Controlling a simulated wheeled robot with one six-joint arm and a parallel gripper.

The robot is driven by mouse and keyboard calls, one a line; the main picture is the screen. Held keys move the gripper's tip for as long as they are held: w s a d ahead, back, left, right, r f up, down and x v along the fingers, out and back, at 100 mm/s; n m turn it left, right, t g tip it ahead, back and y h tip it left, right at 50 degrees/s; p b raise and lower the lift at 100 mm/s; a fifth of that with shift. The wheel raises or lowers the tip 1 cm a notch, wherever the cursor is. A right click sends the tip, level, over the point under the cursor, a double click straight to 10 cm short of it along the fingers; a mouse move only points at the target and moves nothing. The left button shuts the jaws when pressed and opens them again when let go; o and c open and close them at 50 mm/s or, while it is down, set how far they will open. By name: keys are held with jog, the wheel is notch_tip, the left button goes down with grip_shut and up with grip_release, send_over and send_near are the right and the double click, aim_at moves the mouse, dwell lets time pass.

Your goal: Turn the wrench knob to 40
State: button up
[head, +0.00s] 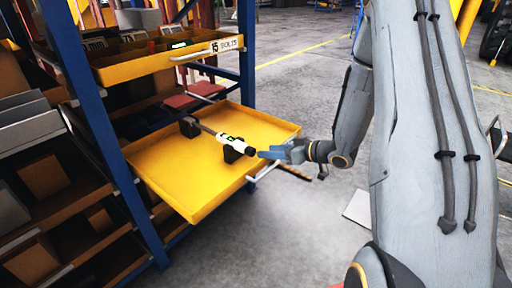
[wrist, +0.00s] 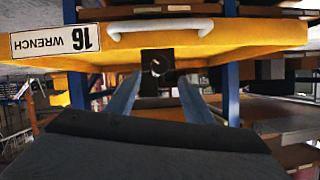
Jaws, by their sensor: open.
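The wrench (head: 228,139) lies in an open yellow drawer (head: 172,180), resting across two dark holders. It has a white body with dark markings. Its dark knob (head: 249,152) is at the end towards my gripper (head: 265,154). My blue-fingered gripper is open, level with the knob and close to it, by the drawer's front edge. In the wrist view the knob (wrist: 157,68) shows end-on in front of a dark holder, between and beyond the open fingertips (wrist: 160,82). I cannot tell whether they touch it. The scale setting is too small to read.
The drawer front carries a white handle (wrist: 160,27) and a "16 WRENCH" label (wrist: 55,40); the wrist view is upside down. Another yellow drawer (head: 165,63), labelled "15 BOLTS", sits above. A blue rack post (head: 95,125) stands left. Open floor lies right of the drawer.

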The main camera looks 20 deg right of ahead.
aim_at(253, 152)
jog(key=x, duration=0.7)
jog(key=shift+w+a+f, duration=0.15)
jog(key=shift+w+f, duration=0.05)
jog(key=shift+c, duration=0.5)
jog(key=c, duration=1)
jog(key=shift+o, duration=0.2)
jog(key=shift+s+a+n+t+h, duration=0.15)
jog(key=shift+n+t+h, duration=0.45)
jog(key=shift+n, duration=0.6)
jog(key=shift+a+n+t+h+b, duration=0.15)
jog(key=shift+n+t+h+b, duration=0.55)
jog(key=shift+n, duration=0.6)
